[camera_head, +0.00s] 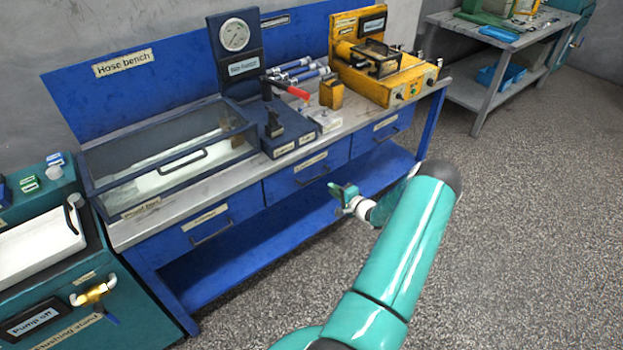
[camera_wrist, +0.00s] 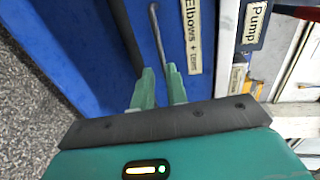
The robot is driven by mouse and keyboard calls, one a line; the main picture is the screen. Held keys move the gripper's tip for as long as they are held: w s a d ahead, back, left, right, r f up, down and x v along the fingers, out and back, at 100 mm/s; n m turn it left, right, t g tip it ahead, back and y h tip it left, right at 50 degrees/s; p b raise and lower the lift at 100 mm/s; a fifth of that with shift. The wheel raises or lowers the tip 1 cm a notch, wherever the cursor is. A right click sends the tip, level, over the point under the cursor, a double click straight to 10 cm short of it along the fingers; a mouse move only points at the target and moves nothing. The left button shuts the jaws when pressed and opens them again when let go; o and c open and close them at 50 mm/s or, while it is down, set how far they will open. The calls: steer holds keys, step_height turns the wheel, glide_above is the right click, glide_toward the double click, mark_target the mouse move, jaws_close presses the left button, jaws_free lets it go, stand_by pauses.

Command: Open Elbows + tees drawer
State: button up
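The Elbows + tees drawer is a blue front with a cream label (camera_wrist: 193,38) in the wrist view. Its thin grey bar handle (camera_wrist: 157,30) runs beside the label, and its near end lies close to my fingertips. In the head view it appears to be the middle drawer (camera_head: 285,188) of the blue bench, flush with its neighbours; that label is too small to read. My gripper (camera_wrist: 160,72) has two pale green fingers with a gap between them. In the head view my gripper (camera_head: 344,191) is in front of this drawer. Contact with the handle cannot be told.
The hose bench (camera_head: 115,232) has a left drawer (camera_head: 180,238) and a right drawer (camera_head: 366,142), both shut, and a lower open shelf (camera_head: 270,245). A glass-lidded case (camera_head: 165,160) and a yellow machine (camera_head: 385,75) stand on top. The speckled floor (camera_head: 510,220) at right is clear.

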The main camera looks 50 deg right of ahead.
mark_target(316, 178)
steer(key=x, duration=1.1)
steer(key=shift+w, duration=0.2)
jaws_close()
steer(key=f+v, duration=0.2)
steer(key=v, duration=0.7)
steer(key=s+f+v, duration=0.1)
steer(key=f+v, duration=0.1)
steer(key=v, duration=0.8)
steer(key=shift+s, duration=0.25)
steer(key=shift+a, duration=0.1)
jaws_free()
steer(key=shift+s, duration=0.15)
